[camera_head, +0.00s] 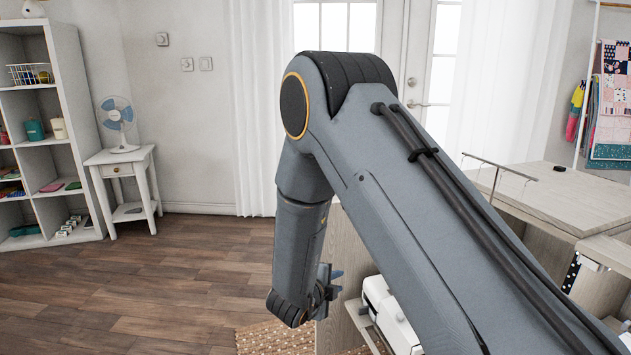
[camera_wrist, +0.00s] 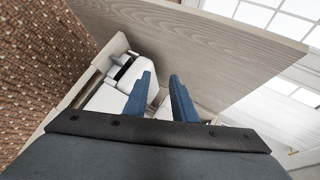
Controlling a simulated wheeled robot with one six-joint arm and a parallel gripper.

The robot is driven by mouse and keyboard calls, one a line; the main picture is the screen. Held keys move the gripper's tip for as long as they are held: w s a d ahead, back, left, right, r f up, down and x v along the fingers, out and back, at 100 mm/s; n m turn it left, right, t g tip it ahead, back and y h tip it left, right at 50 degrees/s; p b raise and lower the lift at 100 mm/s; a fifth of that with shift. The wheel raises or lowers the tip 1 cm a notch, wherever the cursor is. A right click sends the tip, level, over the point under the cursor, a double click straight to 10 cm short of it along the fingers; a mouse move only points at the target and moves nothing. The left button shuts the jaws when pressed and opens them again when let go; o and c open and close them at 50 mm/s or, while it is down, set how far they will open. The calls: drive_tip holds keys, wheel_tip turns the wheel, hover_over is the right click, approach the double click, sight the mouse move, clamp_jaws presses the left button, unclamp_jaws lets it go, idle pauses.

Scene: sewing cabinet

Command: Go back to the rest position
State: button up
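My gripper (camera_wrist: 160,97) shows in the wrist view with its two blue fingers apart and nothing between them. In the head view my gripper (camera_head: 328,285) hangs low at the end of my bent arm, beside a pale wood cabinet panel (camera_head: 345,262); its fingers are small there and partly hidden. A white sewing machine (camera_head: 388,312) sits low by the cabinet, partly hidden behind my arm. In the wrist view the white machine (camera_wrist: 148,72) lies beyond the fingertips, and I cannot tell how far. The cabinet panel (camera_wrist: 205,45) rises behind it.
The wooden cabinet top (camera_head: 575,195) spreads at the right, with a thin metal rod above it. A woven rug (camera_head: 275,337) lies on the floor below. A white side table (camera_head: 125,170) with a fan and a shelf (camera_head: 62,95) stand at the left. The floor between is clear.

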drive_tip(key=s+a+r+n+g+y, duration=0.2)
drive_tip(key=s+a+r+n+y, duration=0.2)
drive_tip(key=a+r+n+y, duration=0.35)
drive_tip(key=s+a+r+n+g+y, duration=0.1)
drive_tip(key=s+r+n+g, duration=0.2)
drive_tip(key=s+r+n, duration=0.4)
drive_tip(key=s+d+r+n+g+h, duration=0.15)
drive_tip(key=s+d+n, duration=0.25)
drive_tip(key=s, duration=0.5)
drive_tip(key=s+d+r+n+g, duration=0.3)
drive_tip(key=s+d, duration=0.1)
drive_tip(key=s, duration=0.5)
drive_tip(key=s+d+r+n+g, duration=0.2)
drive_tip(key=s+d+n, duration=0.25)
drive_tip(key=s, duration=0.45)
drive_tip(key=d+r+m+h+p, duration=0.1)
drive_tip(key=d+r+m+p, duration=0.3)
drive_tip(key=d+r+p, duration=0.5)
drive_tip(key=r+p, duration=0.1)
drive_tip(key=p, duration=1)
drive_tip(key=shift+w+d+r, duration=0.15)
drive_tip(key=shift+w+d, duration=0.15)
drive_tip(key=shift+d, duration=0.05)
